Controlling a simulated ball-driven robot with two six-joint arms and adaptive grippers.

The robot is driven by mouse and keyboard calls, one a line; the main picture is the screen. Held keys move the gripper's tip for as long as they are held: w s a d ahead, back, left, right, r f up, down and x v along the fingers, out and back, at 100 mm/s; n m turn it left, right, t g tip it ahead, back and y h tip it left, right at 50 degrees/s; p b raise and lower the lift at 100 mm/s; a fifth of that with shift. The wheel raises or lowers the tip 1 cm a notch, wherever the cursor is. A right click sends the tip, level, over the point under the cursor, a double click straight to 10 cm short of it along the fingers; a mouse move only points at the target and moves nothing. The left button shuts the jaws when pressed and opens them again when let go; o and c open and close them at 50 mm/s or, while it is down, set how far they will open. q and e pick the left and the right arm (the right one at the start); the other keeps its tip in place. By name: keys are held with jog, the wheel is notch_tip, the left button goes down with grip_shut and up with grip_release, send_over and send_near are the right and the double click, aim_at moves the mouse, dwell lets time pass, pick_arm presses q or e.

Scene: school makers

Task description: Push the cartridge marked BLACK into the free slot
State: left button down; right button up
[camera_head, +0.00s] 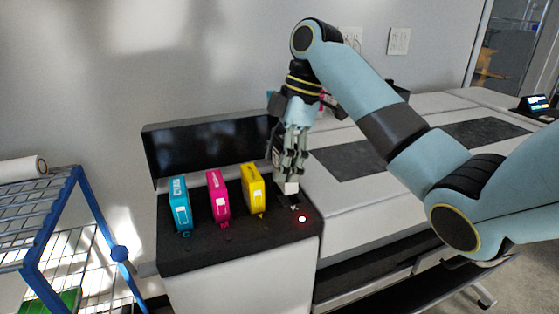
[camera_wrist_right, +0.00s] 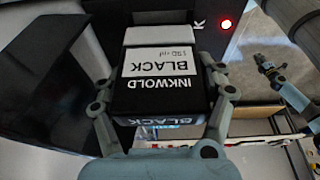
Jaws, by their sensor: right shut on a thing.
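The black cartridge (camera_wrist_right: 160,98), marked INKWOLD BLACK on its label, is held between the fingers of my right gripper (camera_wrist_right: 160,108). In the head view this gripper (camera_head: 290,155) points down over the right end of the dark cartridge bay (camera_head: 200,255). The cartridge's pale lower end (camera_head: 291,187) shows below the fingers, just over the free slot (camera_head: 286,201). The fingers hide most of the cartridge there, and I cannot tell whether its end is inside the slot. A small jointed part at the right of the wrist view may be my left gripper (camera_wrist_right: 268,72); its opening is unclear.
Cyan (camera_head: 180,205), magenta (camera_head: 217,196) and yellow (camera_head: 252,190) cartridges stand in a row left of the slot. A red light (camera_head: 302,218) glows in front of it. A raised dark lid (camera_head: 205,147) stands behind. A blue wire rack (camera_head: 75,215) is at left.

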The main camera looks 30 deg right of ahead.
aim_at(280, 186)
jog(key=shift+f+b, duration=0.7)
jog(key=shift+f, duration=0.85)
jog(key=o, duration=1.4)
jog(key=shift+r, duration=0.1)
